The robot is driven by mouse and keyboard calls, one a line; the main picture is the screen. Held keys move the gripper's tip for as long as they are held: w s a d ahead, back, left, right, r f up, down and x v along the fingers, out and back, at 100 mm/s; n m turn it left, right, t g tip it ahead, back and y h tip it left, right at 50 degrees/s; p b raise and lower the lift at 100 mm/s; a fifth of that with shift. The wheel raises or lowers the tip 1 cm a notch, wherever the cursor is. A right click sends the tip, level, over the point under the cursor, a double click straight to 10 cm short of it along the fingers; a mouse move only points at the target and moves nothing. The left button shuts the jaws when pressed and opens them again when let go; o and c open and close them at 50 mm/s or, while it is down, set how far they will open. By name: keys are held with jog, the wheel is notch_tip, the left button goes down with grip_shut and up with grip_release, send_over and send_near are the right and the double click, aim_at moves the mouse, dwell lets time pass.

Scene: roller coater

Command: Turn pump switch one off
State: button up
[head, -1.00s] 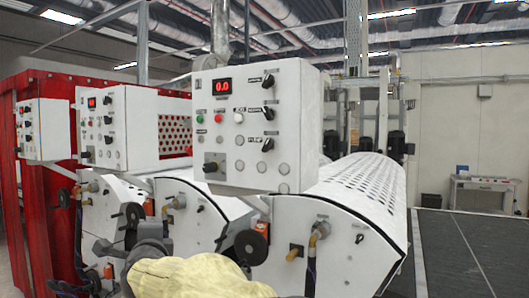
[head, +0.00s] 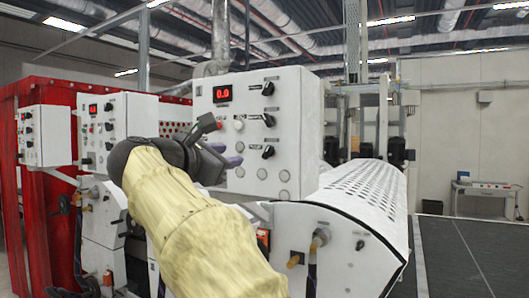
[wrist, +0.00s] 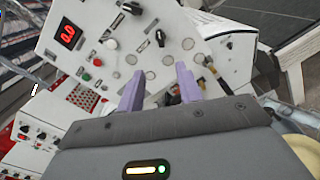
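The nearest white control panel (head: 245,185) has a red 0.0 display and a column of three black knobs: top (head: 268,88), middle (head: 268,120) and bottom (head: 268,152). Their labels are too small to read, so I cannot tell which is pump switch one. My gripper (head: 230,154) is in front of the panel's lower left, left of the bottom knob. In the wrist view its two purple fingers (wrist: 159,72) are spread, with nothing between them. That view shows one black knob (wrist: 160,38) beyond the fingertips and another (wrist: 130,8) at the top edge.
A white knob (head: 238,125) sits left of the black ones. My arm hides the panel's lower left corner.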

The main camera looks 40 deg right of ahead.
aim_at(266, 151)
jog(key=p+x, duration=0.7)
jog(key=x, duration=1)
jog(key=shift+w+d, duration=0.15)
jog(key=shift+d, duration=0.05)
grip_shut()
